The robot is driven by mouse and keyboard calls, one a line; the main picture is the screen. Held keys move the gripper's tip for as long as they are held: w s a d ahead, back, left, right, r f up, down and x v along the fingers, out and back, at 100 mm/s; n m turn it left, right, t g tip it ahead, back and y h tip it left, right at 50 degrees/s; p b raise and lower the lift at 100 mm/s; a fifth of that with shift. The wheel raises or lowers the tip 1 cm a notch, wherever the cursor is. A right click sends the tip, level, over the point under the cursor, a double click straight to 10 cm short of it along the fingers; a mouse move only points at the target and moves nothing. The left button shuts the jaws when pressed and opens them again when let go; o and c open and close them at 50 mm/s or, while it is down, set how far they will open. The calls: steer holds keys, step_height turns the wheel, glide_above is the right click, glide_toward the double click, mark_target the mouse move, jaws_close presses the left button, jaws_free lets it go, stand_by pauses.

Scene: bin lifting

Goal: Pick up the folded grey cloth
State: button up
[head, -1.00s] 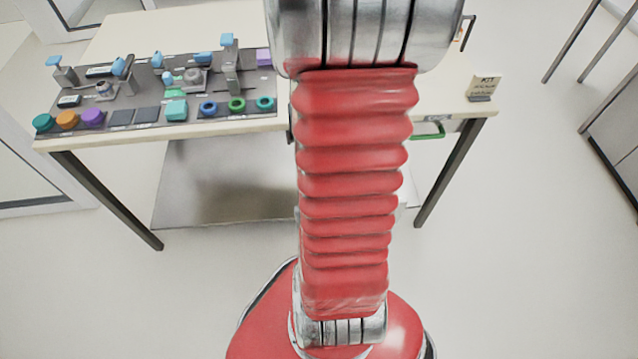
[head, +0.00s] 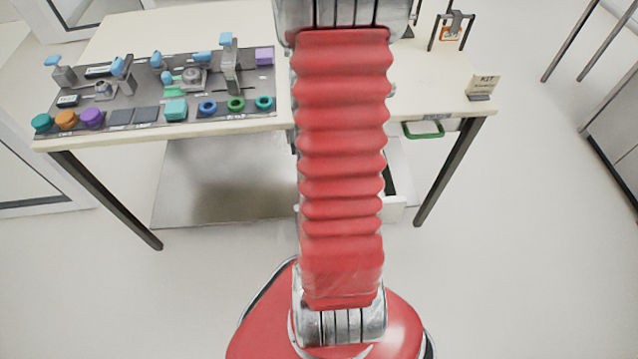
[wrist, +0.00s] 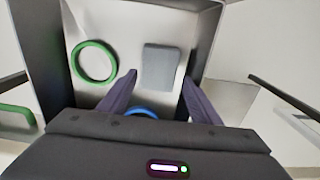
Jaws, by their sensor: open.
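The folded grey cloth (wrist: 161,67) is a small rounded rectangle lying flat on the pale floor of a bin or drawer in the wrist view. My gripper (wrist: 159,75) is open, its two dark fingers pointing toward the cloth, one tip on each side of it in the picture. The gap between fingers and cloth in depth cannot be told. The cloth and gripper do not show in the head view, where my red arm blocks the middle.
A green ring (wrist: 95,62) lies left of the cloth. A blue ring (wrist: 142,112) is partly hidden below it. A white open bin (head: 394,207) shows under the table (head: 437,90). Dark walls flank the gripper.

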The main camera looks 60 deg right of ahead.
steer(key=shift+f, duration=0.1)
steer(key=shift+f, duration=2.5)
steer(key=c, duration=0.7)
steer(key=shift+r, duration=0.2)
step_height(320, 180, up, 18)
steer(key=shift+f, duration=0.15)
